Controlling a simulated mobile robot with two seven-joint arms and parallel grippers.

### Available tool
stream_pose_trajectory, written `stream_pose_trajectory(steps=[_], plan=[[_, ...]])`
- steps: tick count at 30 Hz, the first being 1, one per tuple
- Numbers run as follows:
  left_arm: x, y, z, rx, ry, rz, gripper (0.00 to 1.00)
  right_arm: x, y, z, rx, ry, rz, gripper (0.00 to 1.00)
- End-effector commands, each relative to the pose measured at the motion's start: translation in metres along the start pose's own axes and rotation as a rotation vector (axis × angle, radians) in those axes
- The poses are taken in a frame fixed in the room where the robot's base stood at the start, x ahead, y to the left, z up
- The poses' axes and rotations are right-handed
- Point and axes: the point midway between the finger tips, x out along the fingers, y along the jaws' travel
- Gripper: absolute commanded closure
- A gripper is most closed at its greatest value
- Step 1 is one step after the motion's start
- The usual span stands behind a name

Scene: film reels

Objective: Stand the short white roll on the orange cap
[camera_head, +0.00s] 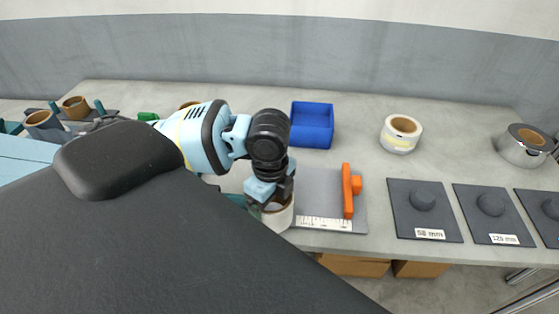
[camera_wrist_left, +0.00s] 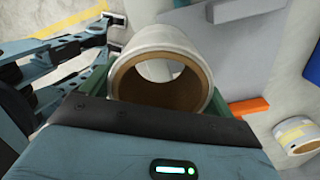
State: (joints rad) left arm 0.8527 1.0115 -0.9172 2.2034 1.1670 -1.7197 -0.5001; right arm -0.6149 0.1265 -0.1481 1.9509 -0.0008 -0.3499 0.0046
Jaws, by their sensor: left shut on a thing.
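My left gripper (camera_head: 271,197) is shut on a white roll (camera_head: 280,217) with a brown core. The roll is at the left front corner of a grey measuring board, and I cannot tell whether it touches the table. In the left wrist view the white roll (camera_wrist_left: 178,38) sits between the fingers, its open core facing the camera. An orange piece (camera_head: 347,190) with a knob stands on the board, right of the gripper. It also shows in the wrist view (camera_wrist_left: 248,106). I cannot tell whether it is the orange cap.
The measuring board (camera_head: 319,185) has a white scale. Behind it stands a blue bin (camera_head: 312,125). A white roll with a yellow band (camera_head: 389,143) and a metallic roll (camera_head: 518,153) stand to the right. Dark labelled plates with knobs (camera_head: 404,221) line the front. More rolls (camera_head: 41,120) stand far left.

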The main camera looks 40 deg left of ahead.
Motion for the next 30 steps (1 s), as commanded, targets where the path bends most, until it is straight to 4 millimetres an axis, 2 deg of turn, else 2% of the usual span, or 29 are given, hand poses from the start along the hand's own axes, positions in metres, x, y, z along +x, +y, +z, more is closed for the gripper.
stream_pose_trajectory(steps=[9,14,17,30], plan=[[-0.001,0.007,-0.001,-0.006,0.001,0.000,0.42,0.000,0.001,-0.001,-0.001,0.003,0.001,0.64],[-0.004,0.002,-0.006,-0.108,0.004,0.000,0.42,0.000,0.001,-0.002,-0.001,0.004,0.001,0.64],[-0.007,-0.003,-0.012,-0.251,0.008,0.001,0.42,0.000,0.001,-0.002,-0.001,0.004,0.001,0.64],[-0.031,-0.031,-0.046,-1.061,0.009,0.005,0.42,-0.001,0.001,-0.002,-0.001,0.004,0.001,0.64]])
